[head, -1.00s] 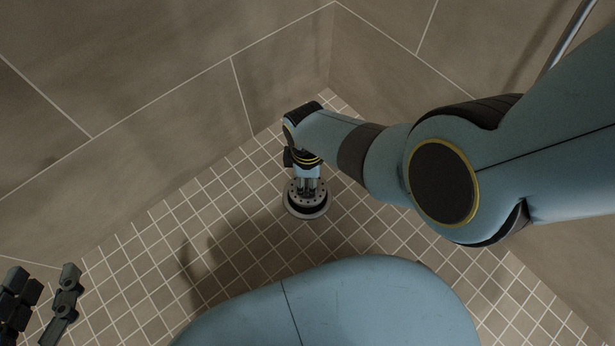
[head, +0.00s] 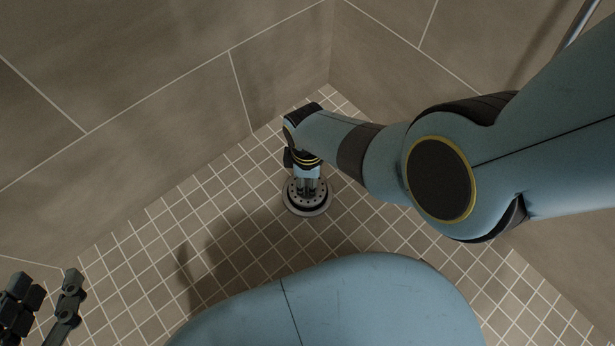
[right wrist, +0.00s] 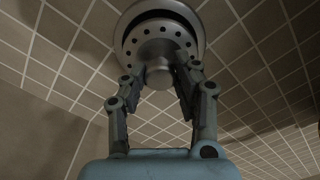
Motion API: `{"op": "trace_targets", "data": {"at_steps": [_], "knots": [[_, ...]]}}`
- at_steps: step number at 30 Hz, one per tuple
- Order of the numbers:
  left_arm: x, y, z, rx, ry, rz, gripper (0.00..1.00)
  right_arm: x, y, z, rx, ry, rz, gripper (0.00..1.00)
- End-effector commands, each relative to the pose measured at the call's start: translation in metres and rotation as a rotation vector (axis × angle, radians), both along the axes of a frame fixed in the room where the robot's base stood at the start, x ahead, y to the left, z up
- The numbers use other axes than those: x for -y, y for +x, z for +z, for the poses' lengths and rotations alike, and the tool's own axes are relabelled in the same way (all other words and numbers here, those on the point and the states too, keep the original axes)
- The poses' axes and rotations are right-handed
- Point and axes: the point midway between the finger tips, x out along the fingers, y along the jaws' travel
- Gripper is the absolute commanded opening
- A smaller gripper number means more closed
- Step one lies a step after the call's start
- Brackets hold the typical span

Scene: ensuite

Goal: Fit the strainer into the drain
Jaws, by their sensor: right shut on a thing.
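The strainer (right wrist: 154,42) is a round grey metal disc with a ring of small holes and a central stem. My right gripper (right wrist: 160,76) is shut on that stem. The drain (head: 323,208) is a round metal ring set in the tiled floor; its rim also shows in the right wrist view (right wrist: 196,22). The strainer is over the drain opening, with a dark crescent gap showing along one side. I cannot tell whether it is seated or just above. My left gripper (head: 46,292) is empty and open at the lower left of the head view.
The shower floor (head: 215,215) has small square tiles and is clear around the drain. Large-tiled walls (head: 150,130) meet in a corner behind it. A metal rail (head: 572,28) shows at the upper right.

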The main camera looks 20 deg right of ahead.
Motion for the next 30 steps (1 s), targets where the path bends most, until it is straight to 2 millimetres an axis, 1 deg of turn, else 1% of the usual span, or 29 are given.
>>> {"op": "trace_targets", "data": {"at_steps": [30], "knots": [[0.000,-0.006,-0.020,-0.026,0.001,0.000,0.40,0.000,0.000,-0.021,0.000,0.000,0.000,0.00]]}}
